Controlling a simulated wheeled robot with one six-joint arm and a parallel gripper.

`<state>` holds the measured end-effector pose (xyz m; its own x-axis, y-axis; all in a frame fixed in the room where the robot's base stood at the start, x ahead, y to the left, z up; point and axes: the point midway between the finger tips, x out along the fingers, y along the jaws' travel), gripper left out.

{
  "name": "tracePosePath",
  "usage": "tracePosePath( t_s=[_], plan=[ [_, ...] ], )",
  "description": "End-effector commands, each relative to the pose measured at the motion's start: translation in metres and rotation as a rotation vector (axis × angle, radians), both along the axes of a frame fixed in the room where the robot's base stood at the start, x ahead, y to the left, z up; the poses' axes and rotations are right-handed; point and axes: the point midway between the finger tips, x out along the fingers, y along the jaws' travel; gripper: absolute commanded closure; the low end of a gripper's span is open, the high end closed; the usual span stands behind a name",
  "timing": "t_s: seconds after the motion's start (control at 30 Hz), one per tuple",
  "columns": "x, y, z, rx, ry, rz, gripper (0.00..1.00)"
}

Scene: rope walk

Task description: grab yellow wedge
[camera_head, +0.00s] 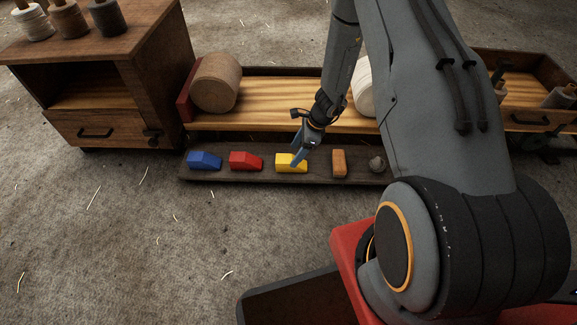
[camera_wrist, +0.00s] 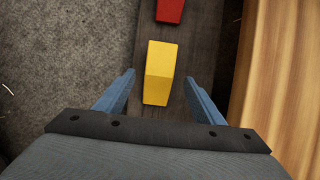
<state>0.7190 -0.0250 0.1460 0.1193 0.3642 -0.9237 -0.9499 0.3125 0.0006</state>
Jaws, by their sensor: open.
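The yellow wedge (camera_head: 284,162) lies on a low dark plank in front of the bench, between a red wedge and an orange block in the head view. My gripper (camera_head: 296,153) is over it, with a blue finger crossing in front of part of it. In the wrist view the yellow wedge (camera_wrist: 159,72) lies ahead between the two open blue fingers of my gripper (camera_wrist: 158,80). A gap shows on each side. The fingers do not appear to touch it. I cannot tell the exact height of the fingertips above the plank.
The dark plank (camera_head: 220,175) also bears a blue wedge (camera_head: 204,160), a red wedge (camera_head: 246,161), an orange block (camera_head: 339,162) and a grey round thing (camera_head: 377,164). Behind stands a wooden bench (camera_head: 285,100) with a large roll (camera_head: 216,82). A cabinet (camera_head: 95,85) stands left.

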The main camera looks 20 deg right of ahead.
Motion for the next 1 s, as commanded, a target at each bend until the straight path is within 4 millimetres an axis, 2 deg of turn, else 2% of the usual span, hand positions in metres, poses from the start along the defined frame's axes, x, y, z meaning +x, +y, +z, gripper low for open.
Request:
tracePosePath(
  t_s=[0.07,0.27,0.6,0.87,1.0],
  plan=[
    [0.001,0.004,-0.010,0.000,0.001,0.003,0.38],
    [0.003,0.010,-0.019,0.000,0.000,0.003,0.38],
    [0.008,0.028,-0.055,-0.001,0.000,0.003,0.38],
    [0.008,0.029,-0.057,-0.001,-0.001,0.004,0.38],
    [0.008,0.029,-0.057,-0.001,0.000,0.004,0.58]
  ],
)
